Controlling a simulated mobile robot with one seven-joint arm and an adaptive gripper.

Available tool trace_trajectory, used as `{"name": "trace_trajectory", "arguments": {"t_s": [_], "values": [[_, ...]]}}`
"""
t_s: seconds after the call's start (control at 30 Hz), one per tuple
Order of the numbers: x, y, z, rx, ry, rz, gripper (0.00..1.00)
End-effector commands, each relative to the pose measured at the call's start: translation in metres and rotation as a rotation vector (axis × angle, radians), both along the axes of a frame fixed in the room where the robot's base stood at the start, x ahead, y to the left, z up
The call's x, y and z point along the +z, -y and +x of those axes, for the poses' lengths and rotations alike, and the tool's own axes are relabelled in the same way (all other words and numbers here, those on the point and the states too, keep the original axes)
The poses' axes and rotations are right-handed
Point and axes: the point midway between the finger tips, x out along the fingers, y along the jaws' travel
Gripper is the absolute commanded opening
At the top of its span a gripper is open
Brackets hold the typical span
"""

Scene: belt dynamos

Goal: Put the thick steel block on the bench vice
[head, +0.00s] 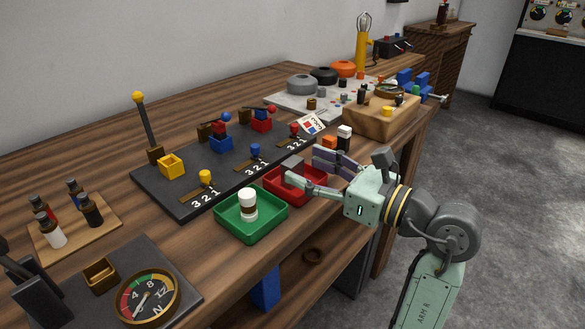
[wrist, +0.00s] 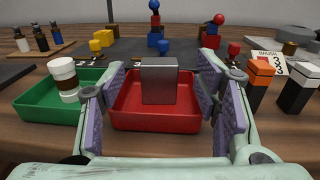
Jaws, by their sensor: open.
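The thick steel block (wrist: 159,84) is a grey upright slab standing in the red tray (wrist: 155,122). In the head view the block (head: 293,162) shows partly above the red tray (head: 277,192), close to my fingertips. My gripper (head: 304,167) is open, its purple-padded fingers on either side of the block in the wrist view, with gaps visible between pads and block. The bench vice (head: 408,80) looks blue with a silver handle and sits at the far right end of the bench, partly hidden behind a wooden block; its jaws are too small to make out.
A green tray (head: 232,221) with a white-lidded jar (head: 248,204) stands left of the red tray. A dark panel with levers lies behind. A wooden stand (head: 380,112) with small parts stands before the vice.

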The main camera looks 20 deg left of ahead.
Motion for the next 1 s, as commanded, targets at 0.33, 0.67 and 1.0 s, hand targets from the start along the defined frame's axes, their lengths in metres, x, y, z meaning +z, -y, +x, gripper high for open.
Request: {"name": "trace_trajectory", "arguments": {"t_s": [0.33, 0.67, 1.0], "values": [[-0.001, -0.041, 0.011, 0.002, 0.000, -0.001, 0.57], [-0.001, -0.041, 0.011, 0.001, 0.000, 0.000, 0.49], [-0.001, -0.041, 0.011, 0.001, 0.000, 0.000, 0.26]]}}
